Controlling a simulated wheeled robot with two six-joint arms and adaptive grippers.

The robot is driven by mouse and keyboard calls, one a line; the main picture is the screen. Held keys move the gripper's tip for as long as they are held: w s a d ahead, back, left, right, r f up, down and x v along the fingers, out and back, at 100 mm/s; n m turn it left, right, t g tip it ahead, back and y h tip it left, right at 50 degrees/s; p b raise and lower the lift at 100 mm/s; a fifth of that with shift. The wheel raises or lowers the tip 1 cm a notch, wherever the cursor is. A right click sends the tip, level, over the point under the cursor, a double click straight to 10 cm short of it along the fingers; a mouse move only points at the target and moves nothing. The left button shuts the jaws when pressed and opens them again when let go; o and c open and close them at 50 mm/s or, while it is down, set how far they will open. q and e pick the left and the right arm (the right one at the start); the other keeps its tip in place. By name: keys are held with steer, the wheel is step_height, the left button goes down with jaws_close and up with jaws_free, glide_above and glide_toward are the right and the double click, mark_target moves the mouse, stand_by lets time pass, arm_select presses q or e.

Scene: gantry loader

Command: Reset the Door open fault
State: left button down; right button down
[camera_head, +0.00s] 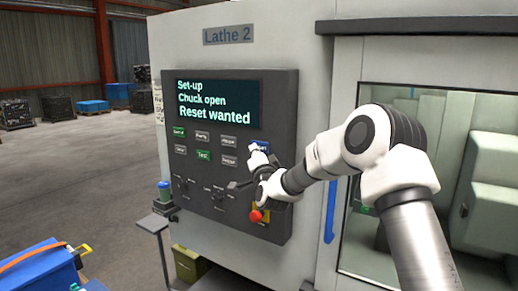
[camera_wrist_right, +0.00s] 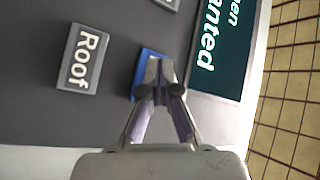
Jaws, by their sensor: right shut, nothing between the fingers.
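The Lathe 2 control panel (camera_head: 172,120) has a screen (camera_head: 218,104) reading "Set-up", "Chuck open" and "Reset wanted". A blue button (camera_head: 261,145) sits below the screen's right end, partly hidden by my right gripper (camera_head: 258,153). In the right wrist view, my right gripper (camera_wrist_right: 160,68) is shut and empty. Its tips overlap the blue button (camera_wrist_right: 150,53), whose label they hide. I cannot tell whether they touch it. The lathe door's window (camera_head: 400,98) and blue handle (camera_head: 330,210) are at the right. My left gripper is not in view.
A red knob (camera_head: 256,215) sits low on the panel, under my right wrist. A grey "Roof" key (camera_wrist_right: 83,58) is beside the blue button. Open floor lies further left.

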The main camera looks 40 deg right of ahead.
steer(key=shift+w+d, duration=0.15)
steer(key=shift+d, duration=0.2)
stand_by(0.6)
steer(key=shift+a, duration=0.1)
steer(key=shift+s+a+f+b, duration=0.1)
steer(key=shift+s+a+b, duration=0.1)
steer(key=shift+a+b, duration=0.3)
steer(key=shift+s+a, duration=0.15)
steer(key=a, duration=0.1)
steer(key=s+a+b, duration=0.1)
steer(key=a, duration=0.1)
steer(key=s+a+b, duration=0.1)
steer(key=shift+a, duration=0.25)
steer(key=shift+w, duration=0.1)
stand_by(0.5)
